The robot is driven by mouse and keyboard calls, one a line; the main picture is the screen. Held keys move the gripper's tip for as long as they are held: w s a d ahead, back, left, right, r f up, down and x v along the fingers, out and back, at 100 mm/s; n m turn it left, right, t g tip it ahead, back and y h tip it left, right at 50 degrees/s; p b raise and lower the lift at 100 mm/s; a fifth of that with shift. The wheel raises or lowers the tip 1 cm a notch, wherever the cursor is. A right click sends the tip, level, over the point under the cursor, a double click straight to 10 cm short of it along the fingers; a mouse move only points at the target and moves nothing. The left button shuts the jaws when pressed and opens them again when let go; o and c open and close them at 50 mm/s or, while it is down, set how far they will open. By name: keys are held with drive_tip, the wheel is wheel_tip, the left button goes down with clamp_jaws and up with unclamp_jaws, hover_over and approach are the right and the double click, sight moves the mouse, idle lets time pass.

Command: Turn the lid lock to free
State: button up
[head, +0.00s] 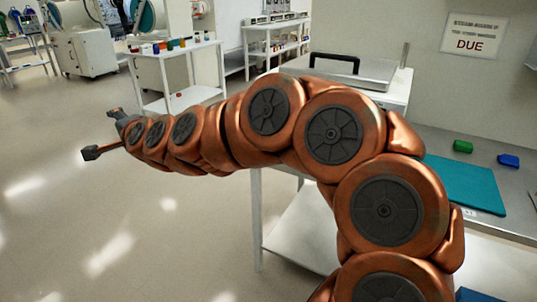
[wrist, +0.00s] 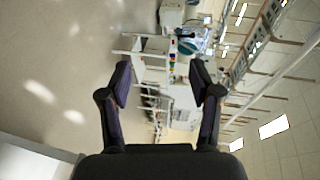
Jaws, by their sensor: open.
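A flat grey metal lid (head: 372,73) with a black bar handle (head: 334,58) lies on a white stand behind my arm in the head view. My arm hides part of the stand's front, and I cannot make out a lid lock. My gripper (head: 102,132) is at the far left, over open floor and well apart from the lid. Its two fingers are spread and empty; they also show in the wrist view (wrist: 161,82), with the lid not visible between them.
A white cart (head: 178,50) holds small coloured items. A white shelf unit (head: 276,32) stands behind. At right a bench bears a teal mat (head: 466,184), a green block (head: 463,146) and a blue block (head: 508,160). A sign (head: 473,37) reads DUE. Floor at left is clear.

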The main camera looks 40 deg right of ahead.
drive_tip(key=w+d+f+m+h+b, duration=0.1)
drive_tip(key=d+f+m+h+b, duration=0.2)
drive_tip(key=d+m+h, duration=0.45)
drive_tip(key=w+d+f+m+h+b, duration=0.1)
drive_tip(key=d+f+m+h+b, duration=0.3)
drive_tip(key=d, duration=0.7)
drive_tip(key=s+d+f+m+g+h+b, duration=0.3)
drive_tip(key=s+d+f+m+g, duration=0.2)
drive_tip(key=d+m, duration=0.3)
drive_tip(key=s+d+f+m+g+h+b, duration=0.35)
drive_tip(key=s+d+f+m+g, duration=0.2)
drive_tip(key=d, duration=0.35)
drive_tip(key=w+x, duration=0.1)
drive_tip(key=x, duration=0.7)
drive_tip(key=shift+a+f, duration=0.15)
drive_tip(key=shift+a, duration=0.05)
drive_tip(key=c, duration=1.1)
drive_tip(key=shift+c, duration=0.2)
